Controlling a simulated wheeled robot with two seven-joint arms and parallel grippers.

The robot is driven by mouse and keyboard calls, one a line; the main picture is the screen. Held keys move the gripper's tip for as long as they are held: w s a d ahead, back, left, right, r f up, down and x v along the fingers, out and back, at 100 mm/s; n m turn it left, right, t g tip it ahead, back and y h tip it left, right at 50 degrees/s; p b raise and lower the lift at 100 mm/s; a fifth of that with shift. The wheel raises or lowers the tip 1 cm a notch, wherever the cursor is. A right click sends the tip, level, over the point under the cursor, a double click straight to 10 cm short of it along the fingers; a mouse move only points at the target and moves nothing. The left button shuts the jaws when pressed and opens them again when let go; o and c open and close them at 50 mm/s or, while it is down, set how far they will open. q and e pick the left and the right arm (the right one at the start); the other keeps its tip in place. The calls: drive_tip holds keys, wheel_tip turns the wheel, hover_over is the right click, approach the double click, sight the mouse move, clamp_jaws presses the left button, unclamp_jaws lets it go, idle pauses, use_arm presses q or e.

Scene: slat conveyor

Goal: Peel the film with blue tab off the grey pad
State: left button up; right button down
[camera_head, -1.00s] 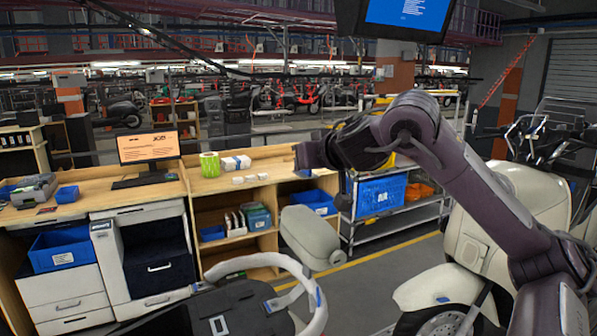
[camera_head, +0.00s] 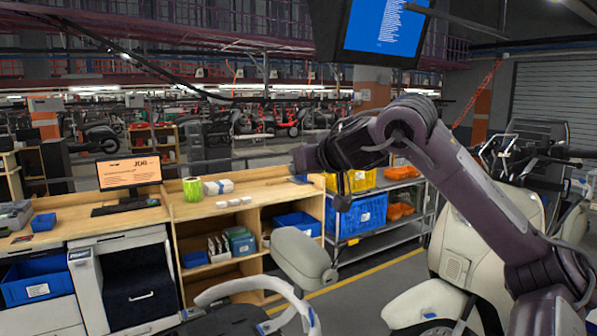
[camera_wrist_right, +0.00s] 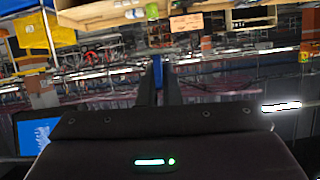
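A grey pad-like part (camera_head: 300,252) with rounded corners stands tilted at the lower middle of the head view; I cannot tell whether it is the task's pad. I cannot make out a film on it. My right gripper (camera_head: 303,160) is above it, apart from it, at the end of the raised right arm. In the right wrist view the two dark fingers (camera_wrist_right: 159,85) are close together. A small blue strip (camera_wrist_right: 157,70) shows between their tips; I cannot tell whether it is held or lies behind. My left gripper is not in view.
A white curved bar (camera_head: 245,285) is at the bottom. A cream scooter (camera_head: 470,225) is at right. A wooden bench (camera_head: 190,209) with a monitor (camera_head: 128,172) is at left. A shelf rack (camera_head: 385,240) with blue and orange bins stands behind the arm. A screen (camera_head: 383,28) hangs above.

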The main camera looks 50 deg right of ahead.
drive_tip(key=a+r, duration=0.1)
drive_tip(key=s+r, duration=0.1)
drive_tip(key=r, duration=0.1)
drive_tip(key=shift+s+a, duration=0.15)
drive_tip(key=shift+a, duration=0.2)
drive_tip(key=shift+s+a+r, duration=0.1)
drive_tip(key=shift+s+r, duration=0.1)
drive_tip(key=shift+r, duration=0.3)
drive_tip(key=shift+s+r, duration=0.15)
drive_tip(key=shift+r, duration=0.35)
drive_tip(key=shift+a, duration=0.1)
drive_tip(key=shift+s, duration=0.1)
